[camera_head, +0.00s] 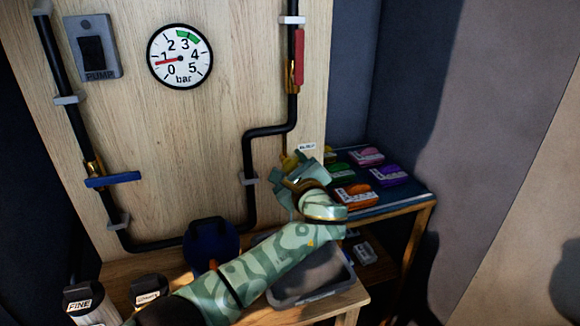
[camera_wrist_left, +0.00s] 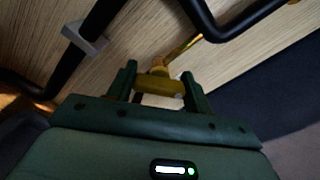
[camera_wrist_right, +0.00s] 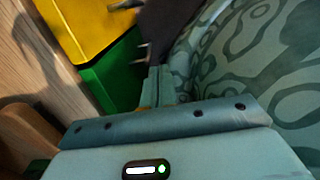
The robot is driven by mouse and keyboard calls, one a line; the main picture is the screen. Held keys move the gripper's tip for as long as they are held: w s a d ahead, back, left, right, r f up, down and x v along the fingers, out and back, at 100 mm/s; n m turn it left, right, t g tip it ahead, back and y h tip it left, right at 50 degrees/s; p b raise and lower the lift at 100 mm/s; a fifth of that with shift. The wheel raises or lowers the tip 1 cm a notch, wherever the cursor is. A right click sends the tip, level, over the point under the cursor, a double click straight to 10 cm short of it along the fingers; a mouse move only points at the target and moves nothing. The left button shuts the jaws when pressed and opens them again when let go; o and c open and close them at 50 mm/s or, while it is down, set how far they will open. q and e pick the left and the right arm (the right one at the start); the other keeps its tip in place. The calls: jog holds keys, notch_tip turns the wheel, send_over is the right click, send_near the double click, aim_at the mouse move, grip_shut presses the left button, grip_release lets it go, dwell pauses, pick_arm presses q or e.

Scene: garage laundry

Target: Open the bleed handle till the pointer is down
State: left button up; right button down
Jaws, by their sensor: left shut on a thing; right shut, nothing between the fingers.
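The yellow bleed handle (camera_wrist_left: 160,86) sits between the two fingers of my left gripper (camera_wrist_left: 161,82) in the left wrist view, and the gripper is shut on it. A brass pipe piece runs up from it. In the head view my left gripper (camera_head: 300,178) is at the board's lower right edge and mostly hides the handle. The round white gauge (camera_head: 188,74) is on the board; its red pointer points left, near the 1, below the green band. My right gripper (camera_wrist_right: 155,88) is shut and empty in the right wrist view; it is out of the head view.
A red lever (camera_head: 299,56) stands upright on the right pipe, and a blue lever (camera_head: 112,180) lies crosswise on the left pipe. A grey tray (camera_head: 306,298) is below my left arm. Yellow (camera_wrist_right: 98,25) and green (camera_wrist_right: 110,78) objects are close beside my right gripper.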

pick_arm(q)
jog(key=o, duration=1)
pick_arm(e)
jog(key=shift+a, duration=0.1)
pick_arm(q)
jog(key=shift+s, duration=0.1)
jog(key=shift+s+d+p, duration=0.15)
jog(key=shift+s+p, duration=0.15)
jog(key=shift+p+v, duration=2.45)
jog(key=shift+v, duration=5.35)
pick_arm(e)
jog(key=shift+w+r, duration=0.3)
jog(key=shift+r, duration=0.55)
jog(key=shift+w+r, duration=0.35)
jog(key=shift+r, duration=0.55)
jog(key=shift+w+r, duration=0.3)
jog(key=shift+r, duration=0.55)
